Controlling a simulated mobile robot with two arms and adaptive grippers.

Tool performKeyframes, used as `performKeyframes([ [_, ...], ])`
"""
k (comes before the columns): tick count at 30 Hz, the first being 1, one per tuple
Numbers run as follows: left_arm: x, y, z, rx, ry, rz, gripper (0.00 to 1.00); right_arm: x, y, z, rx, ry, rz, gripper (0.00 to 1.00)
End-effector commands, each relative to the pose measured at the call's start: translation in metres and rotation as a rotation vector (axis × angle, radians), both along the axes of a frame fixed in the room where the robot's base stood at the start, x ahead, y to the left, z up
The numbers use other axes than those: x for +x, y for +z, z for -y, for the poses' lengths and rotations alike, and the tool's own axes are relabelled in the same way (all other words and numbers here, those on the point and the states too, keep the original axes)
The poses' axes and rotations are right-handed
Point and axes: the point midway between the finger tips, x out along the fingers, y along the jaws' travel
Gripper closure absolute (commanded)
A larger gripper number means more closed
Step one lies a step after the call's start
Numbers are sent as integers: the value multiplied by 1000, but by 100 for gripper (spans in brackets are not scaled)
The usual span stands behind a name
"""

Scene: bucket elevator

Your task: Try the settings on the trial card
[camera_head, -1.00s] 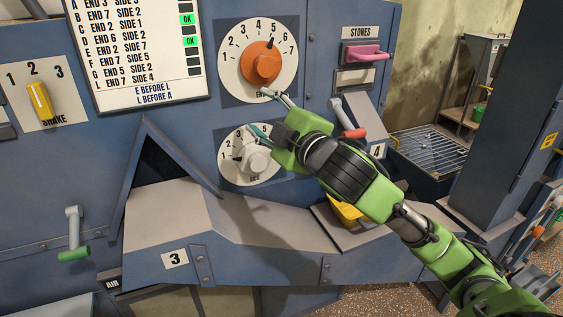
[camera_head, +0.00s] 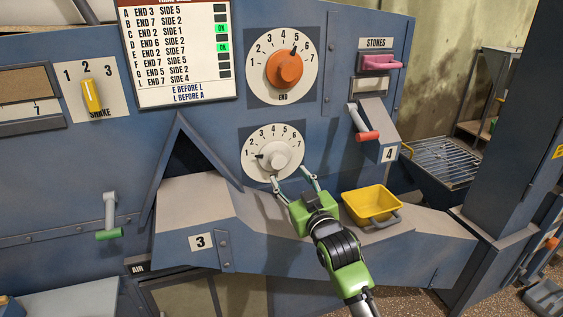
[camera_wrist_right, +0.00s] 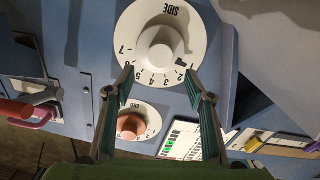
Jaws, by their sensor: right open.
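The trial card (camera_head: 185,50) hangs at the upper left of the panel, with two green OK lamps lit beside its rows. The orange END knob (camera_head: 284,70) has its mark at about 5. Below it, the white SIDE knob (camera_head: 274,156) has its mark at about 1; it also shows upside down in the right wrist view (camera_wrist_right: 158,48). My right gripper (camera_head: 292,175) is open and empty at the lower edge of the SIDE dial. In the wrist view its fingertips (camera_wrist_right: 159,70) stand apart, with the knob beyond them. My left gripper is out of view.
A yellow SHAKE lever (camera_head: 92,97) stands at the left, a green-handled lever (camera_head: 109,222) below it. A yellow bucket (camera_head: 371,204) sits on the ledge right of my gripper. A red-handled lever (camera_head: 366,132) and pink STONES handle (camera_head: 380,62) are at the right.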

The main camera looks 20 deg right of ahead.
Motion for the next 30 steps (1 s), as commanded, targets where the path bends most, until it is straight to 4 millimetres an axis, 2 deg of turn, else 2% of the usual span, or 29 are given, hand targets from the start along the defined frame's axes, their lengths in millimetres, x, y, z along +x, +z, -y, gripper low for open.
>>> performKeyframes([
  [1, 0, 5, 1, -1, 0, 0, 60, 11, 3, -1, 1, 0, -1, 51],
  [6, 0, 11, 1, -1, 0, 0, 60, 42, 3, -2, 1, 1, -1, 51],
  [13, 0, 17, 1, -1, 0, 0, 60, 74, 1, -3, 0, 1, -1, 51],
  [19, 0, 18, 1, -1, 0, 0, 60, 86, 0, -3, 0, 1, -1, 51],
  [28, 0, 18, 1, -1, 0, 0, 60, 87, 0, -3, -1, 1, 0, 51],
  [29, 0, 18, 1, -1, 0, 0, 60, 87, 0, -3, -1, 1, 0, 56],
  [30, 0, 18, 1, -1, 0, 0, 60, 87, 0, -3, -1, 1, 0, 66],
])
